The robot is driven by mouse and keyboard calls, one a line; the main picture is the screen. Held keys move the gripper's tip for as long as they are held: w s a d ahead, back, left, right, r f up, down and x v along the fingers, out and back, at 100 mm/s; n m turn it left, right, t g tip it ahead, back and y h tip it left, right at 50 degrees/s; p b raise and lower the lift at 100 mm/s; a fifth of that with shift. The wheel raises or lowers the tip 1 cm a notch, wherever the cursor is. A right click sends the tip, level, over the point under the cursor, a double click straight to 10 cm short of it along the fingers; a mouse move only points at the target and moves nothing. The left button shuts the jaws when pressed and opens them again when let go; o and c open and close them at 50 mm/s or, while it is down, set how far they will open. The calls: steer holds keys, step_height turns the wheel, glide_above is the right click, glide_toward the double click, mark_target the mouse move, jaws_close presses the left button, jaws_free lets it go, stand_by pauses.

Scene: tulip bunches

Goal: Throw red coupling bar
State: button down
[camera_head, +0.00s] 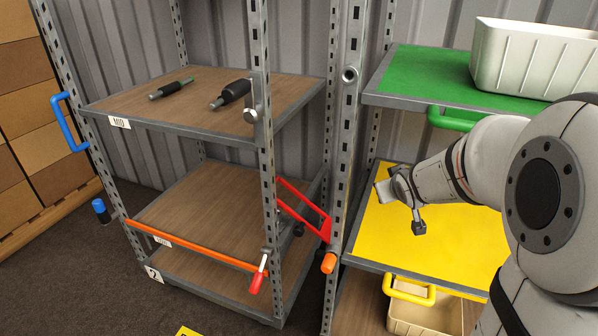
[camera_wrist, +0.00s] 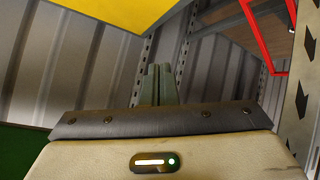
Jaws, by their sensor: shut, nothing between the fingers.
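A red bar, bent like a frame (camera_head: 305,212), sits between the left rack and the post to its right, beside the orange-tipped rod. It also shows at the top right of the wrist view (camera_wrist: 268,45). A separate small lever with a red grip (camera_head: 257,282) hangs at the left rack's front corner post. My gripper (camera_wrist: 158,70) is shut and empty, its fingers together in the wrist view. In the head view my gripper (camera_head: 402,190) is over the yellow shelf, to the right of the red bar and clearly apart from it.
The yellow shelf (camera_head: 385,235) has a yellow handle (camera_head: 410,292) below its front edge. A green shelf (camera_head: 410,75) above holds a pale bin (camera_head: 535,60). Grey posts (camera_head: 345,130) stand between my gripper and the left rack. An orange bar (camera_head: 195,245) crosses the left rack's front.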

steer(key=w+a+f+n+t+y, duration=0.2)
steer(key=w+a+n+y, duration=0.2)
steer(key=w, duration=0.3)
steer(key=n+g+y+b, duration=0.4)
steer(key=n+g+y, duration=0.3)
steer(key=y, duration=0.5)
glide_toward(283, 203)
steer(key=shift+w+a+r, duration=0.25)
steer(key=shift+a+r, duration=0.3)
steer(key=shift+w+a+r, duration=0.2)
steer(key=shift+a+r, duration=0.35)
steer(key=a+f, duration=0.1)
steer(key=w+a+f, duration=0.1)
steer(key=shift+f+b, duration=0.25)
steer(key=shift+b, duration=0.1)
steer(key=shift+a+f, duration=0.3)
